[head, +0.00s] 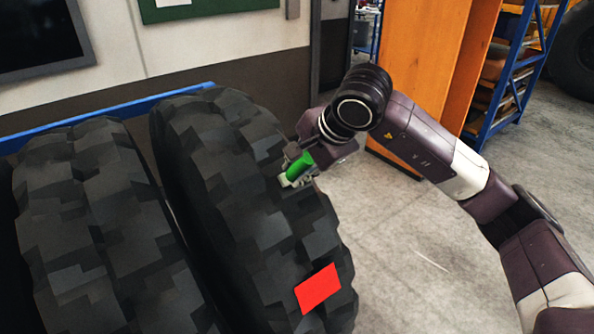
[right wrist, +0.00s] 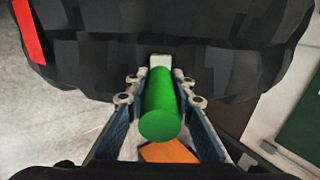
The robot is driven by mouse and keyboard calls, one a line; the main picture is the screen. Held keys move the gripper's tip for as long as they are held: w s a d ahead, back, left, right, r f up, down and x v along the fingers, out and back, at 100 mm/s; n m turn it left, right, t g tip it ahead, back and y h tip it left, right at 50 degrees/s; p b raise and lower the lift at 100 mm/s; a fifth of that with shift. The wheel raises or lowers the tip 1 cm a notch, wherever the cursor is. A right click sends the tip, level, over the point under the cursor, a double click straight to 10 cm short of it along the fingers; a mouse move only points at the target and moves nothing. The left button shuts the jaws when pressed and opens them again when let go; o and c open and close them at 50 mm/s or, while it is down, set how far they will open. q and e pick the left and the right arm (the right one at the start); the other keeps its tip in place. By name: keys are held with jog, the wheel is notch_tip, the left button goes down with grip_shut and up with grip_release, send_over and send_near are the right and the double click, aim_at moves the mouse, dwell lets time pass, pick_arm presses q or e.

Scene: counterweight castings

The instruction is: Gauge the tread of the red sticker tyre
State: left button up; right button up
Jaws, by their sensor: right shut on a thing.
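The tyre with the red sticker (head: 318,289) is the right one of the big black tyres; its tread (head: 225,150) faces me. In the right wrist view the tyre (right wrist: 160,55) fills the top, with part of the sticker (right wrist: 30,30) at the upper left. My right gripper (head: 297,176) is shut on a green cylindrical gauge (head: 299,166) with a pale tip. In the right wrist view the green gauge (right wrist: 161,108) lies between the fingers, its pale tip at the tread; I cannot tell whether it touches. My left gripper is not in view.
Another tyre (head: 95,220) stands close on the left. A blue rail (head: 100,117) runs behind the tyres. An orange panel (head: 420,75) and a blue shelf rack (head: 510,75) stand at the back right. The grey floor (head: 390,260) is open right of the tyre.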

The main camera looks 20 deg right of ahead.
aim_at(308, 158)
jog(key=shift+p+v, duration=0.8)
jog(key=shift+v, duration=2.25)
